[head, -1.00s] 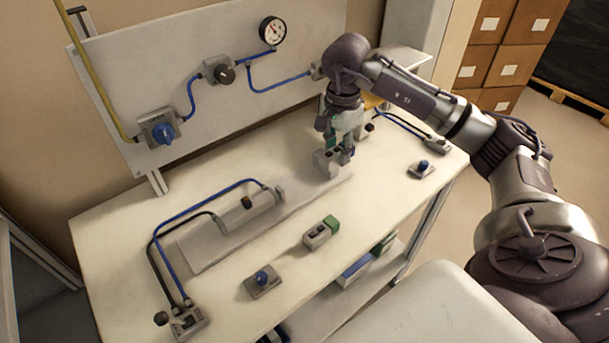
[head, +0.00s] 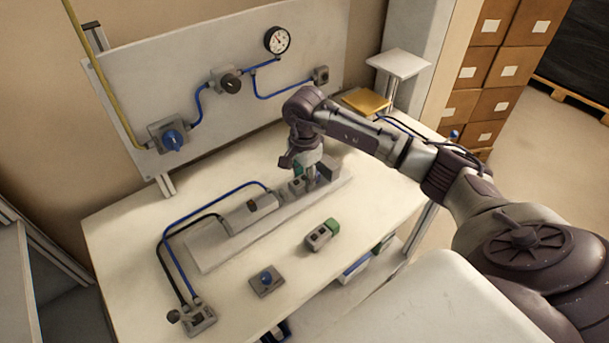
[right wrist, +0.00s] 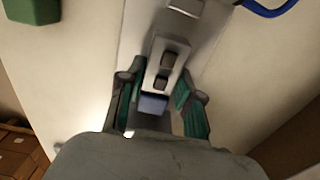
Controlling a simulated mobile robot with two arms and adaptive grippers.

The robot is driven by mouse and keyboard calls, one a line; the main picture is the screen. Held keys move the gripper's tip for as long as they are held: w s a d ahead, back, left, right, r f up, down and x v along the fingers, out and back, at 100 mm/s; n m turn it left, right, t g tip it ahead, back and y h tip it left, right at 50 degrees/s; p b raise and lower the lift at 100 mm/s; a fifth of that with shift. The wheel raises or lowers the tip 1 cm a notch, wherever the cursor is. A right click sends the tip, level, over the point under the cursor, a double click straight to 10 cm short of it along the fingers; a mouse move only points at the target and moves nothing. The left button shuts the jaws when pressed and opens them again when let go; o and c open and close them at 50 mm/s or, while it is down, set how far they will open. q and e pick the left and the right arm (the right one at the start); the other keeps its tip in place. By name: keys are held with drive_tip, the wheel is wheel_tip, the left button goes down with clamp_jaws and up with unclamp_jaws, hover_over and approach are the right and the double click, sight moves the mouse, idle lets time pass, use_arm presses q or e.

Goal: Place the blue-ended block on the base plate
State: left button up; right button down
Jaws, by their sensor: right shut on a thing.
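My right gripper (head: 308,184) is over the right part of the long grey base plate (head: 212,258), right of the cylinder mounted on it. The right wrist view shows its green-padded fingers (right wrist: 157,108) on either side of a grey block (right wrist: 168,62) with two dark sockets and a blue end (right wrist: 153,104). The gripper is shut on this block. The block (head: 296,187) is partly hidden by the gripper in the head view. It is over or on the base plate (right wrist: 143,28); I cannot tell if it touches. My left gripper is not in view.
A green-ended block (head: 322,235) and a blue-knob switch box (head: 267,280) lie in front of the plate. The cylinder (head: 250,213) has hoses running to a valve box (head: 193,318). A dark grey upright piece (head: 329,168) stands near the plate's right end. A panel rises behind.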

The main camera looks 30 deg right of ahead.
sight(304, 178)
drive_tip(key=shift+f, duration=0.2)
drive_tip(key=c, duration=0.8)
unclamp_jaws()
drive_tip(key=shift+o, duration=0.2)
drive_tip(key=shift+r, duration=0.1)
drive_tip(key=shift+r, duration=0.4)
wheel_tip(304, 178, up, 11)
drive_tip(key=b, duration=0.3)
drive_tip(key=shift+r, duration=0.2)
